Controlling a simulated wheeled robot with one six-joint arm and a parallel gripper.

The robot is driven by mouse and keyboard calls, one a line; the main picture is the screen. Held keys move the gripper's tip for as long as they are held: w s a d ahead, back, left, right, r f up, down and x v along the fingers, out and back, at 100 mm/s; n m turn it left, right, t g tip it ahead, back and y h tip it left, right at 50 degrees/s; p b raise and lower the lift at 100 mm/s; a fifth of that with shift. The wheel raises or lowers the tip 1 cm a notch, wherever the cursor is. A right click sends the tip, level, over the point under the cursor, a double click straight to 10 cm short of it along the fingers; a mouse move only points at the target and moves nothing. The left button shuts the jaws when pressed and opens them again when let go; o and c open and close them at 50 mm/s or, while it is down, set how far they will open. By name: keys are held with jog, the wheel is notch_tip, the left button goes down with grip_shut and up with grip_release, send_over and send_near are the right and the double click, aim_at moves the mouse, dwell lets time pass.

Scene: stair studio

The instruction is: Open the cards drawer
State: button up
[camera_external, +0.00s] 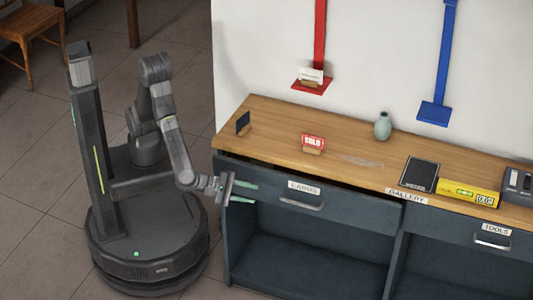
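The cards drawer (345,212) is the dark blue-grey drawer at the left of the cabinet, with a white CARDS label (304,187). A dark gap shows between its top edge and the counter, so it looks slightly pulled out. Its silver bar handle (302,203) is on the drawer front below the label. My gripper (254,193) is in front of the left part of the drawer, left of the handle and apart from it. Its two greenish fingers are spread and point right, with nothing visible between them.
The wooden counter (270,125) holds a SOLD sign (313,142), a green vase (382,126), a black folder (420,174) and a yellow box (468,192). A TOOLS drawer (455,225) is at right. Open shelf space lies below the drawers.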

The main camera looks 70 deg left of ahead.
aim_at(290, 201)
jog(key=b+x, duration=0.2)
jog(key=x, duration=1.1)
jog(key=shift+w+d, duration=0.1)
jog(key=shift+w, duration=0.25)
grip_shut()
